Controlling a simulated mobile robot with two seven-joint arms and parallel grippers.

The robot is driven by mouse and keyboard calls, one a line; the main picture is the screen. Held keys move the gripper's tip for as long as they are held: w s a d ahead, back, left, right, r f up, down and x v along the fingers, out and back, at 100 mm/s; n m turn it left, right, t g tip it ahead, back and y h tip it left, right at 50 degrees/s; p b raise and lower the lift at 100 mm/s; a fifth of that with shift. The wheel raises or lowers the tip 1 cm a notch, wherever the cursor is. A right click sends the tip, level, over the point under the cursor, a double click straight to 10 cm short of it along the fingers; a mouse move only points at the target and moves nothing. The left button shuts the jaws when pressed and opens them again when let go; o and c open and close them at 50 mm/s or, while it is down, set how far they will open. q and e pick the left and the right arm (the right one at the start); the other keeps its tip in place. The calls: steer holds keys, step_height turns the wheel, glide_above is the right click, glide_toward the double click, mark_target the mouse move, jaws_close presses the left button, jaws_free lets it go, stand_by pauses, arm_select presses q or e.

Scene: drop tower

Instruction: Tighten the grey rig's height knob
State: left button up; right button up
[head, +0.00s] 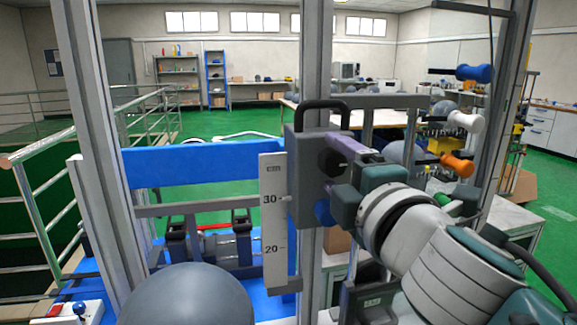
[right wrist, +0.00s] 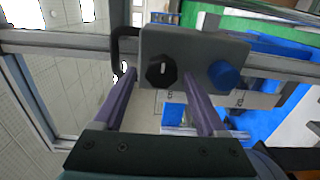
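The grey rig's carriage plate (head: 308,170) sits on the upright post, with a black handle at its top. A black knob (head: 331,162) and a blue knob (head: 323,212) stand out from its face. In the right wrist view, the black knob (right wrist: 160,73) has a pale mark and the blue knob (right wrist: 224,77) is to its right. My right gripper (right wrist: 162,80) is open, its purple fingers either side of the black knob, with gaps visible. In the head view the right gripper (head: 345,158) partly covers the plate. My left gripper is not in view.
A white height scale (head: 273,225) hangs left of the plate, beside a blue beam (head: 200,166). A large grey dome (head: 190,297) is at the front. Coloured handles, including an orange one (head: 457,164), stand at right. A metal railing (head: 40,195) runs at left.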

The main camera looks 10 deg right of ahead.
steer(key=shift+o, duration=0.2)
steer(key=shift+s, duration=0.15)
steer(key=s, duration=0.9)
steer(key=shift+s+d+b, duration=0.2)
steer(key=shift+s+b, duration=0.15)
